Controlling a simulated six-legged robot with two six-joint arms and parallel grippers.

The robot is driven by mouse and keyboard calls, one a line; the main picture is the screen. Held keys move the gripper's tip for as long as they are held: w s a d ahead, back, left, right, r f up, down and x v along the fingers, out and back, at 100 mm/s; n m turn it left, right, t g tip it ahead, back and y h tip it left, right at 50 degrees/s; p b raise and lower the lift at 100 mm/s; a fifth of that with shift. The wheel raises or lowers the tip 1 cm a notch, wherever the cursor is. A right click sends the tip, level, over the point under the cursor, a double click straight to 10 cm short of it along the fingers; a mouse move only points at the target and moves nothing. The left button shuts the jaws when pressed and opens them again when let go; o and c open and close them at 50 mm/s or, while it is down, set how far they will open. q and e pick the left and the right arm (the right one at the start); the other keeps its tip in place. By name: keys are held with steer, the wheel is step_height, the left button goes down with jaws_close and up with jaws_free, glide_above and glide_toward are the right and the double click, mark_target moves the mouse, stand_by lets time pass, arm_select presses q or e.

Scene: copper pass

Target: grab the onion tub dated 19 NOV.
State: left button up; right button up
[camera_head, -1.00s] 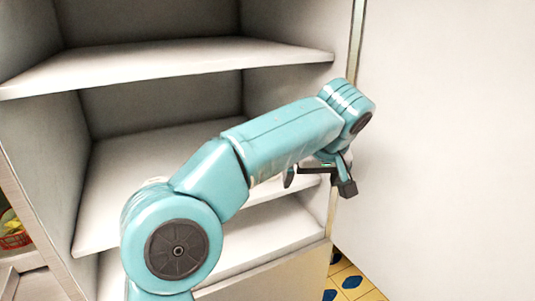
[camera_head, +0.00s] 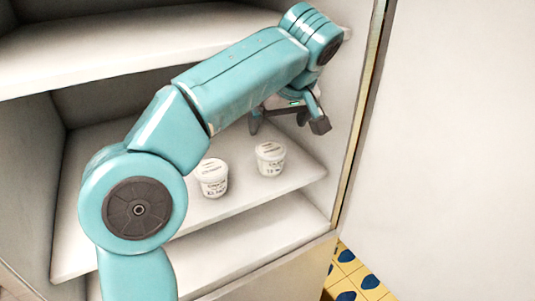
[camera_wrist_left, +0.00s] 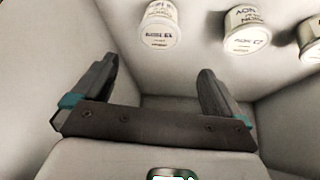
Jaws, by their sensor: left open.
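Two white lidded tubs with dark print stand upright on the middle shelf in the head view, a left tub (camera_head: 212,178) and a right tub (camera_head: 270,158). The left wrist view shows three tubs along its top: a left one (camera_wrist_left: 159,25), a middle one (camera_wrist_left: 246,30) and one cut by the right edge (camera_wrist_left: 311,40). Their labels appear upside down there, and I cannot read the dates surely. My left gripper (camera_head: 288,120) is open and empty, above and behind the right tub in the picture. Its open fingers (camera_wrist_left: 158,72) show apart from the tubs in the wrist view.
The tubs' shelf (camera_head: 245,197) lies between an upper shelf (camera_head: 130,48) and a lower one (camera_head: 250,240). The cabinet's right side wall (camera_head: 340,75) is close to my left gripper. My left arm covers part of the tubs' shelf. A pale panel (camera_head: 460,150) stands at right.

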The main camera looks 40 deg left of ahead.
mark_target(271, 150)
arm_select(q)
steer(key=x, duration=0.9)
steer(key=shift+d+f, duration=0.15)
steer(key=shift+f, duration=0.65)
steer(key=p+x, duration=0.1)
steer(key=x, duration=0.3)
steer(key=shift+w+a+f, duration=0.2)
steer(key=shift+a+f, duration=0.05)
steer(key=shift+f, duration=0.05)
steer(key=shift+s+d+r, duration=0.1)
steer(key=shift+s+d, duration=0.05)
steer(key=shift+d, duration=0.1)
steer(key=c, duration=1.1)
